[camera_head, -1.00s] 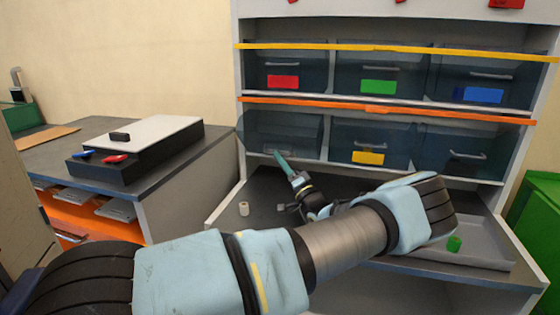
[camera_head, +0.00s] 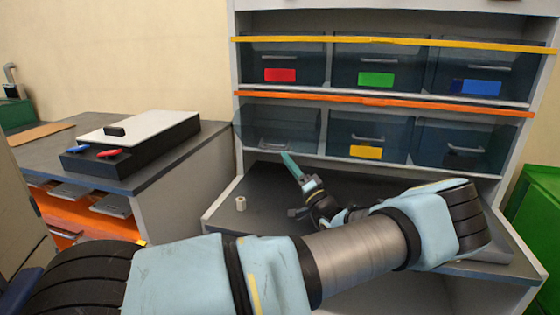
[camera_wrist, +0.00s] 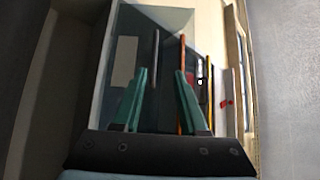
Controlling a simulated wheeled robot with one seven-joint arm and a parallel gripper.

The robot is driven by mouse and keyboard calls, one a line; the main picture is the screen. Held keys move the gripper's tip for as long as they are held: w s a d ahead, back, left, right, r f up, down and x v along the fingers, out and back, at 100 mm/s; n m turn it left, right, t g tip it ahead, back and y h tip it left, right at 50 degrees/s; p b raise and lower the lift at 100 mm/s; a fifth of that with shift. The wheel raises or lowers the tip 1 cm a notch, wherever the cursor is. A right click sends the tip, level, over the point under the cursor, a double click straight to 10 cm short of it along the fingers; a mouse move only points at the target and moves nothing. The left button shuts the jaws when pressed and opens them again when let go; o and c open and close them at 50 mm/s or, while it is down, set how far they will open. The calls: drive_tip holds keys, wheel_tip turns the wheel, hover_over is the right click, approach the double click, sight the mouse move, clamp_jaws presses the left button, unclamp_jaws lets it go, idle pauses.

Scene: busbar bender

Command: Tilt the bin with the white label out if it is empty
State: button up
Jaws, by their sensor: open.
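The bin with the white label (camera_head: 285,122) is at the left of the lower shelf row. Its front seems to lean outward past the shelf post. In the wrist view its pale label (camera_wrist: 125,60) and dark bar handle (camera_wrist: 155,57) show on the front. My gripper (camera_head: 287,157) is just in front of the bin's lower front, by the handle. In the wrist view its two teal fingers (camera_wrist: 160,73) are apart, with the handle appearing between their tips. I cannot tell whether they touch it. The bin's contents cannot be made out through the dark wall.
The bin with the yellow label (camera_head: 372,138) is beside it; bins with red (camera_head: 280,75), green (camera_head: 376,79) and blue (camera_head: 475,87) labels are above. An orange rail (camera_head: 380,101) runs over the lower row. A small pale cylinder (camera_head: 240,203) stands on the worktop.

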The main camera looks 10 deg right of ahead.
drive_tip(key=s+d+b, duration=0.1)
drive_tip(key=s+d, duration=0.2)
drive_tip(key=s, duration=0.4)
drive_tip(key=w+a+f+n+g+y+p, duration=0.15)
drive_tip(key=a+n+g+y, duration=0.3)
drive_tip(key=a+g, duration=0.75)
drive_tip(key=s+a+f+n+g+h+p, duration=0.1)
drive_tip(key=s+a+f+g, duration=0.15)
drive_tip(key=a, duration=0.55)
drive_tip(key=s+a+f+g, duration=0.1)
drive_tip(key=s+a+g, duration=0.25)
drive_tip(key=a, duration=0.35)
drive_tip(key=s+a+r+g+h+p, duration=0.25)
drive_tip(key=s+g+h, duration=0.25)
drive_tip(key=s+h, duration=0.25)
drive_tip(key=s+a+r+t+h+p, duration=0.1)
drive_tip(key=s+r+t+h, duration=0.2)
drive_tip(key=r, duration=0.7)
drive_tip(key=h, duration=0.2)
drive_tip(key=shift+s+h, duration=0.15)
drive_tip(key=shift+h, duration=0.25)
